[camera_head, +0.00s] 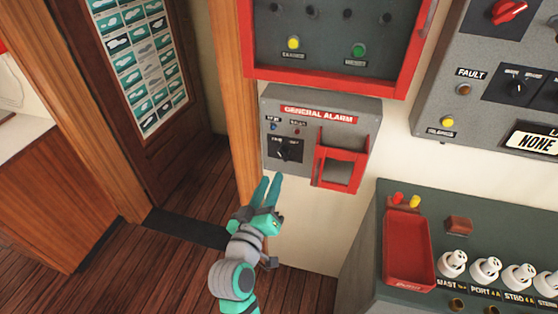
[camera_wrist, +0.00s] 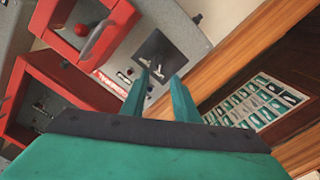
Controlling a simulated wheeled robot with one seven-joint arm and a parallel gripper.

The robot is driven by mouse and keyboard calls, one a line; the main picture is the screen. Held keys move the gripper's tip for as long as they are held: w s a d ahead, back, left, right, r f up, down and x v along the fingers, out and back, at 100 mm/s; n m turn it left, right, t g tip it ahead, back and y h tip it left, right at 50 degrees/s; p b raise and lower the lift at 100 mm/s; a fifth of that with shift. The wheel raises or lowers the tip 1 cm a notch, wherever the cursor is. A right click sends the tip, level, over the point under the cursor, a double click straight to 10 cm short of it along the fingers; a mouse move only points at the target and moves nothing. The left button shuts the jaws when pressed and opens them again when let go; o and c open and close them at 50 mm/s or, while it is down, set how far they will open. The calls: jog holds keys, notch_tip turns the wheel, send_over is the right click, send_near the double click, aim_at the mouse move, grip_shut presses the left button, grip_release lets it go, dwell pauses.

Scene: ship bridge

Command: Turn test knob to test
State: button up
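The grey General Alarm box (camera_head: 320,108) is mounted on the wall in the head view. Its test knob (camera_head: 285,152) is a small dark knob on a black plate at the box's lower left. In the wrist view the black plate (camera_wrist: 165,50) lies beyond my fingertips, and the knob (camera_wrist: 158,70) shows near and between them. My gripper (camera_head: 268,178) is below the knob in the head view, with its fingers pointing up toward it. In the wrist view my gripper (camera_wrist: 161,72) has its two teal fingers apart with nothing held. I cannot tell whether they touch the knob.
A red guard frame (camera_head: 341,157) sticks out just right of the knob. A red-framed panel (camera_head: 320,80) hangs above the box. A wooden post (camera_head: 232,90) is to the left. A dark console (camera_head: 395,195) with a red tray (camera_head: 408,250) stands at lower right.

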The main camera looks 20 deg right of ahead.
aim_at(281, 156)
jog(key=x, duration=0.9)
jog(key=shift+w+d, duration=0.1)
jog(key=c, duration=0.7)
